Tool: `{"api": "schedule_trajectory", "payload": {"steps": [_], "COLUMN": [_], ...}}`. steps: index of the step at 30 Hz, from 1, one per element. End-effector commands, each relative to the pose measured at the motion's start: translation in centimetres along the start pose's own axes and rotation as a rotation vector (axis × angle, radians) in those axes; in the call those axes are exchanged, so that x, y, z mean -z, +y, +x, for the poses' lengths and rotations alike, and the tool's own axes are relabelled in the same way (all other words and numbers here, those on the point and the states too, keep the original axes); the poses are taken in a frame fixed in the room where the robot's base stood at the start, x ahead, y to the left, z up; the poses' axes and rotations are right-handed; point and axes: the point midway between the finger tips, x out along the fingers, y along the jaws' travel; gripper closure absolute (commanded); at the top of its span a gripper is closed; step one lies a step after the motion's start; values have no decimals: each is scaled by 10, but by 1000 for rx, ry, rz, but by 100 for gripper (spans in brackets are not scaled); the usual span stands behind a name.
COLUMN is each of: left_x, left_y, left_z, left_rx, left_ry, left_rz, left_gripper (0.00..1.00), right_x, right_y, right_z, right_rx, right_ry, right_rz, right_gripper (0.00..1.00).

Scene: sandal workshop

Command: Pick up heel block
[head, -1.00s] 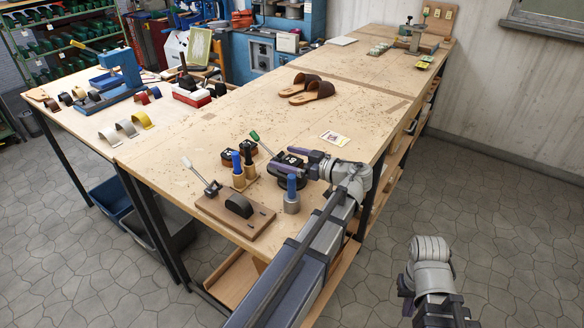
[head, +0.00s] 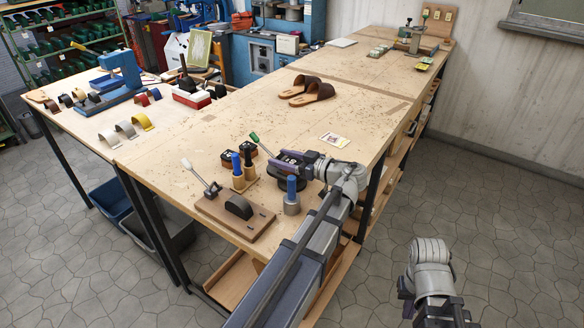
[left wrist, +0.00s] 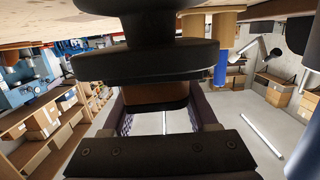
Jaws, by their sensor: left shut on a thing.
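My left gripper (head: 284,158) is over the near part of the long workbench. Its purple fingers are shut on a dark heel block (left wrist: 155,95), which shows between them in the left wrist view with a brown lower face. The block is just by a round black stand (head: 292,181); the stand's wide discs (left wrist: 145,62) fill the middle of the left wrist view. I cannot tell whether block and stand touch. My right gripper (head: 440,312) is low at the bottom edge, away from the bench, its fingertips cut off.
Blue-handled tools (head: 238,172) and a blue-topped grey cylinder (head: 291,202) stand close to the left gripper. A wooden board with a black half-round piece (head: 239,207) lies in front. Brown sandals (head: 312,92) and a card (head: 335,140) lie further back.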

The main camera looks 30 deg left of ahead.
Motion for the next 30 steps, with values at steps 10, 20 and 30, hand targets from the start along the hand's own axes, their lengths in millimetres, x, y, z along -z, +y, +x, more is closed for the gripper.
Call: {"api": "schedule_trajectory", "payload": {"steps": [10,20,30], "left_x": [0,16,65], "left_y": [0,0,0], "left_z": [0,-2,-10], "left_rx": [0,0,0], "left_ry": [0,0,0], "left_rz": [0,0,0], "left_gripper": [100,100,100], "right_x": [0,-1,-4], "right_y": [0,2,6], "right_z": [0,-16,-65], "right_rx": [0,0,0], "right_ry": [0,0,0], "right_rz": [0,0,0], "right_gripper": [100,100,100]}}
